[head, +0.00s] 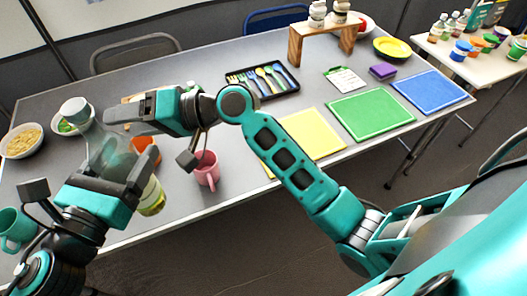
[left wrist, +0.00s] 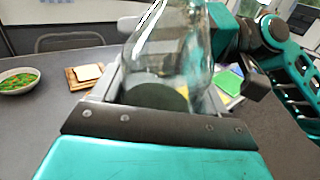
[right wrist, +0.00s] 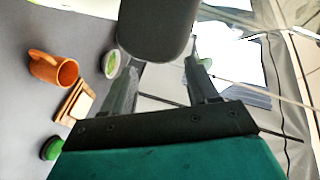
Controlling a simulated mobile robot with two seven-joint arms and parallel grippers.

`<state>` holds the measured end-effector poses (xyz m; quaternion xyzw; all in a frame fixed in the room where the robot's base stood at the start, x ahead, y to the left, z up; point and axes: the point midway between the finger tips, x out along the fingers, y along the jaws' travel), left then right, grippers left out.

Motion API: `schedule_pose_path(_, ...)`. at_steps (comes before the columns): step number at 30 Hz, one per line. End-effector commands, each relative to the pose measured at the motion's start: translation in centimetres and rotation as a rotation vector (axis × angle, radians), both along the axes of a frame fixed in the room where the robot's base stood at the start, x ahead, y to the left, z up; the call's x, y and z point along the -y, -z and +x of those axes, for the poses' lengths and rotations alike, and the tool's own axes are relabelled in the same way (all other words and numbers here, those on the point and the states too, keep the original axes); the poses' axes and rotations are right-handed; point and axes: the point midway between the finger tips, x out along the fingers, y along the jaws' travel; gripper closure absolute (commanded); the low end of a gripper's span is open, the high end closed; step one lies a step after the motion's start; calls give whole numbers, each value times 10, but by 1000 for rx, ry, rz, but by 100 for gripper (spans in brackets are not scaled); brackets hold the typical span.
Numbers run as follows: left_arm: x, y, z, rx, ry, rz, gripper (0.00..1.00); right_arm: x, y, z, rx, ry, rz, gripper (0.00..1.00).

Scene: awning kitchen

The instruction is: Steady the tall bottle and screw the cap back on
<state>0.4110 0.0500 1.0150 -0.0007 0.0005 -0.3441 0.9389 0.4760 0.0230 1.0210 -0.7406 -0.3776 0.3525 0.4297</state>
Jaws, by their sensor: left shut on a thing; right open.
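The tall bottle (head: 110,152) is clear glass, with a yellow-green lower part showing below my left gripper. My left gripper (head: 122,182) is shut around its body. The left wrist view shows the glass (left wrist: 168,50) close up between the fingers, its top cut off. A pale grey-green cap (head: 75,110) is at the bottle's top end; I cannot tell whether it is seated. My right gripper (head: 125,110) is open beside the bottle's upper part, to the right of the cap. In the right wrist view a dark rounded shape fills the top centre; I cannot tell what it is.
A pink mug (head: 206,170) and an orange mug (head: 147,152) stand close to the bottle. Bowls (head: 20,140) are at the left and a teal mug (head: 14,228) at the lower left. A cutlery tray (head: 262,82) and coloured mats (head: 370,115) lie farther right.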

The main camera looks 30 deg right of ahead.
Motion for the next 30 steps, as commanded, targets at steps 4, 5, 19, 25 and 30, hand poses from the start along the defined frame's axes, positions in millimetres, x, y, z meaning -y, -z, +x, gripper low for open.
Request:
schedule_pose_path(4, 0, -1, 0, 1, 0, -1, 100, 43, 70, -8, 39, 176, -160, 41)
schedule_pose_path(5, 0, -1, 0, 1, 0, -1, 100, 52, 84, -12, 48, 206, -200, 41)
schedule_pose_path(19, 0, -1, 0, 1, 0, 0, 100, 177, 227, -123, 274, 360, -908, 41)
schedule_pose_path(25, 0, -1, 0, 1, 0, 0, 100, 197, 241, -154, 353, 318, -1064, 41)
schedule_pose_path(30, 0, -1, 0, 1, 0, 0, 100, 201, 243, -161, 373, 305, -1098, 41)
